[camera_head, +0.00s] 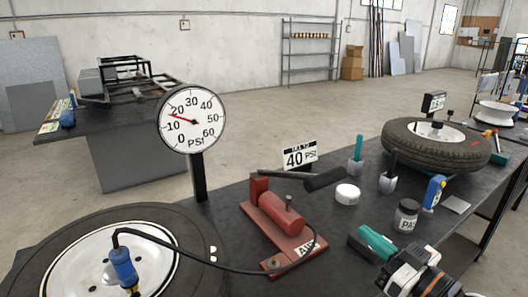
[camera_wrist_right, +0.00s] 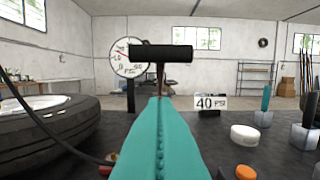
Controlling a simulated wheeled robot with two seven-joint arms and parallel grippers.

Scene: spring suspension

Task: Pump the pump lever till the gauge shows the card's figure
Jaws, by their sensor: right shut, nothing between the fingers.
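The red foot pump (camera_head: 283,220), marked AIR, stands on the dark bench. Its lever ends in a black handle (camera_head: 325,180), held roughly level; the handle also shows in the right wrist view (camera_wrist_right: 160,53). The round gauge (camera_head: 193,120) stands behind the pump on a post, its red needle between 10 and 20 PSI. The card (camera_head: 300,157) reads 40 PSI. My right gripper (camera_head: 372,243) has teal fingers, shut and empty, in front and right of the pump. In the wrist view the handle is beyond and above the fingertips, apparently apart. My left gripper is not in view.
A tire (camera_head: 60,245) with a blue-fitted hose lies at left. Another tire (camera_head: 437,143) lies at right.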

